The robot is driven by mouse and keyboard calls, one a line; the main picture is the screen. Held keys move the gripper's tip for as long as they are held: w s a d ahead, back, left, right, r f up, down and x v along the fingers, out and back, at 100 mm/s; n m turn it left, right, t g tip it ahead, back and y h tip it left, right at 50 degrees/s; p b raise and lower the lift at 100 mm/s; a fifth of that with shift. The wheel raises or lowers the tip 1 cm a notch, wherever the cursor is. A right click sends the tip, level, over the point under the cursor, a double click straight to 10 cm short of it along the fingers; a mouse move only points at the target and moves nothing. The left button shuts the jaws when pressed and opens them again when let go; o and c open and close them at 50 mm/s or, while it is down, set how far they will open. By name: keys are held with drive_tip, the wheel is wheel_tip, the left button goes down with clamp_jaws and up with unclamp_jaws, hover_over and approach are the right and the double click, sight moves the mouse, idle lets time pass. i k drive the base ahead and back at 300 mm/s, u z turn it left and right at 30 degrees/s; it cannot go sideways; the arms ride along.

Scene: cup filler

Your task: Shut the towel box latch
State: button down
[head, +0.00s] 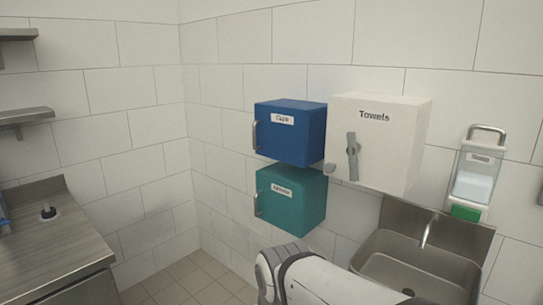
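The towel box (382,135) is a white box on the tiled wall, labelled "Towels". Its grey latch (352,158) is a bar on the front face, near upright with a slight tilt. A small grey rounded piece (330,169) shows at the box's lower left edge; I cannot tell what it is. My white and grey arm (318,281) shows at the bottom centre, below the boxes. My gripper does not show in this view.
A blue box (290,133) and a teal box (290,200) with handles hang left of the towel box. A metal sink (420,268) with a tap (428,232) is below it. A soap dispenser (477,178) hangs at right. A counter (45,240) stands at left.

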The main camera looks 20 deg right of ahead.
sight(353, 148)
drive_tip(key=u, duration=0.25)
drive_tip(key=k, duration=0.35)
drive_tip(key=z, duration=1)
drive_tip(key=i, duration=1.05)
drive_tip(key=z, duration=0.15)
